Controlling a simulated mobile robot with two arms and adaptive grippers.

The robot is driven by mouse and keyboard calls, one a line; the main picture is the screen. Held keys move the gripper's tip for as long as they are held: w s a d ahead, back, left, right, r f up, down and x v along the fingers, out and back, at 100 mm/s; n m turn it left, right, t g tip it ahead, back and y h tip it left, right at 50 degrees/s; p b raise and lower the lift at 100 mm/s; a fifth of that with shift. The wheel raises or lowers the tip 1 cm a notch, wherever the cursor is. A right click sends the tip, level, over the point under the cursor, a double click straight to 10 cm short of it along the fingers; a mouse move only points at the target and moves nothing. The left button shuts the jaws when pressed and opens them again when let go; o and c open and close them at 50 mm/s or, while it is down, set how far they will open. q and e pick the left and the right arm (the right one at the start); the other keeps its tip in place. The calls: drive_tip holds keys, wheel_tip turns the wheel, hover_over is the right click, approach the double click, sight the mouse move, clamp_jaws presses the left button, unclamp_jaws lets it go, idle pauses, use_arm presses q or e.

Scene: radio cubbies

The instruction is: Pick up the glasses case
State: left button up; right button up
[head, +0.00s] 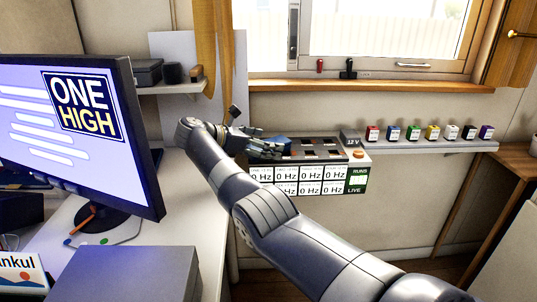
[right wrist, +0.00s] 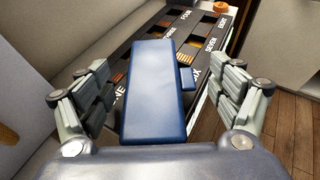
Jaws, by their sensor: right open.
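The blue glasses case (right wrist: 155,90) lies lengthwise between the fingers of my right gripper (right wrist: 160,95) in the right wrist view. The fingers stand apart on its left and right, with gaps visible, so the gripper is open. A small blue tab shows at the case's right side. In the head view my right gripper (head: 262,144) is at the left end of the slotted rack, and the blue case (head: 280,145) shows partly behind its fingers. I cannot tell whether the case rests on the rack. My left gripper is not in view.
The dark slotted rack (head: 312,149) has several "0 Hz" displays on its front. A shelf (head: 430,147) with several small coloured blocks runs right of it. A monitor (head: 80,130) stands on the white desk (head: 200,215) at left. A window sill (head: 370,86) is above.

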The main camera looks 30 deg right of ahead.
drive_tip(key=shift+x, duration=0.95)
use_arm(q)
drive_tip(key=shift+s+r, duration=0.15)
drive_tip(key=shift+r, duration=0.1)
use_arm(e)
drive_tip(key=shift+c, duration=0.6)
drive_tip(key=c, duration=1.2)
drive_tip(key=shift+r, duration=0.1)
